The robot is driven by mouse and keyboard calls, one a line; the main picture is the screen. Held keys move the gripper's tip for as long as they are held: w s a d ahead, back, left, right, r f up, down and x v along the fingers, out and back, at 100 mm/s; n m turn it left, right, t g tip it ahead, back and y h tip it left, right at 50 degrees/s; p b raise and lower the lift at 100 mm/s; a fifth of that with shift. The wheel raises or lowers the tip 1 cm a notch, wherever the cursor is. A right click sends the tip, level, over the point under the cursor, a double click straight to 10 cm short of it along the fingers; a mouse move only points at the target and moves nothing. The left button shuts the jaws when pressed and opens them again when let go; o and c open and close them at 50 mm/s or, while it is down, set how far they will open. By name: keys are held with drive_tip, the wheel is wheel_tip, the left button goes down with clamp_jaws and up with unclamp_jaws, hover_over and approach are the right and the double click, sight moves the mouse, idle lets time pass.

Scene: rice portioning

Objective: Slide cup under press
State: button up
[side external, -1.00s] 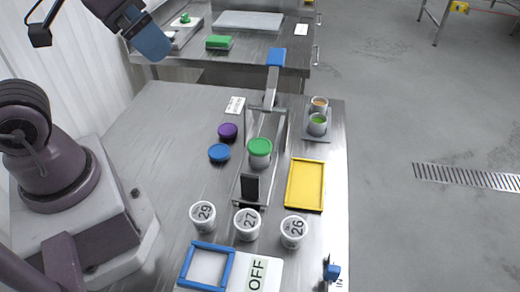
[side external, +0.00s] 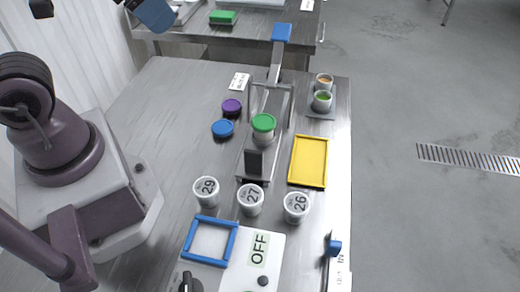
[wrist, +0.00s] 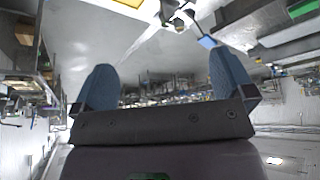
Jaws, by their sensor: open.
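The press (side external: 278,75) is a metal frame with a blue-tipped lever (side external: 282,33) raised at its far end. A white cup with a green lid (side external: 263,123) stands upright at the press, between its uprights and a dark block (side external: 254,162) at the near end. I cannot tell if it is fully beneath the pressing part.
White cups marked 29 (side external: 206,191), 27 (side external: 250,199) and 26 (side external: 296,207) stand in front. A yellow tray (side external: 309,161) lies right. A blue frame (side external: 188,242) is by an OFF panel (side external: 259,248).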

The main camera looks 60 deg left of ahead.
drive_tip(key=c, duration=0.3)
drive_tip(key=shift+d+f, duration=0.15)
drive_tip(key=shift+d, duration=0.2)
drive_tip(key=c, duration=0.3)
drive_tip(key=d+f+g, duration=0.1)
drive_tip(key=w+d+f+g+h, duration=0.1)
drive_tip(key=f, duration=0.1)
drive_tip(key=w+d+f+m+g, duration=0.1)
drive_tip(key=d+f, duration=0.1)
drive_tip(key=shift+w+d, duration=0.1)
drive_tip(key=shift+w, duration=0.05)
drive_tip(key=c, duration=0.6)
drive_tip(key=shift+o, duration=0.2)
drive_tip(key=n+g+y, duration=0.1)
drive_tip(key=n+g, duration=0.2)
drive_tip(key=n, duration=2.5)
hover_over(253, 151)
wheel_tip(253, 151, down, 11)
wheel_tip(253, 151, down, 13)
drive_tip(key=shift+f, duration=0.1)
